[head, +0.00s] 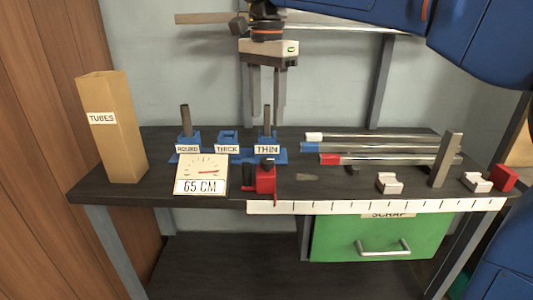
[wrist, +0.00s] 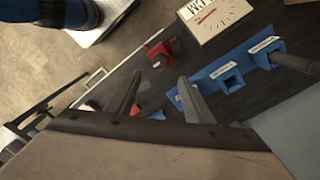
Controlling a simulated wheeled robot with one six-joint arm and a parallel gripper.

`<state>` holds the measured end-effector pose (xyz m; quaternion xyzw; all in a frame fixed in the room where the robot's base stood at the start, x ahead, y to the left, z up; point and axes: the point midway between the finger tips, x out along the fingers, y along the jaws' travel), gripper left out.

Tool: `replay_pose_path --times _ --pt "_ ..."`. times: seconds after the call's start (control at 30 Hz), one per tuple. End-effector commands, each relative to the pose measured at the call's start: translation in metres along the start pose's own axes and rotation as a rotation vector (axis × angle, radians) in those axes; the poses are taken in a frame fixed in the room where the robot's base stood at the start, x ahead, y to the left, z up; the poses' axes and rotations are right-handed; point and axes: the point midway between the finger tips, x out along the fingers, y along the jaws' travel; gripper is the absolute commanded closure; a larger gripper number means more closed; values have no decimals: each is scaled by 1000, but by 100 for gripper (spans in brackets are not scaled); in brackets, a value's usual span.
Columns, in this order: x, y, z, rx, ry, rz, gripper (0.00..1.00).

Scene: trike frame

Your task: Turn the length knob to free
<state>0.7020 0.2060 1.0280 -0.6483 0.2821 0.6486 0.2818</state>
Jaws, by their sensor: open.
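A red block with black parts (head: 265,178) stands at the table's front edge, right of a cream dial (head: 203,168) reading "65 CM" with a red pointer. I cannot tell for sure which part is the length knob, and no "free" mark is legible. The red block (wrist: 160,52) and dial (wrist: 215,18) also show in the wrist view. My gripper (head: 264,118) is open and empty, pointing down above the back of the table, behind the red block. Its two fingers are apart in the wrist view (wrist: 160,80).
A blue rack (head: 228,140) labelled ROUND, THICK and THIN holds upright tubes (head: 185,120) near my fingers. A TUBES box (head: 112,130) stands left. Several rods (head: 375,149), an upright grey post (head: 446,160) and pale blocks (head: 389,183) lie right. A green SCRAP drawer (head: 381,236) is below.

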Motion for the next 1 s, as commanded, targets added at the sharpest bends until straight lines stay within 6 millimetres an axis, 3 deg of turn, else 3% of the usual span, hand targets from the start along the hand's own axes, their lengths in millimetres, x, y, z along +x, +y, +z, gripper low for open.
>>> replay_pose_path --times 0.4,0.6,1.0 --pt "75 1 0 -1 -1 3 52" --pt "103 0 0 -1 0 2 52" --pt "120 0 0 -1 0 -1 52"
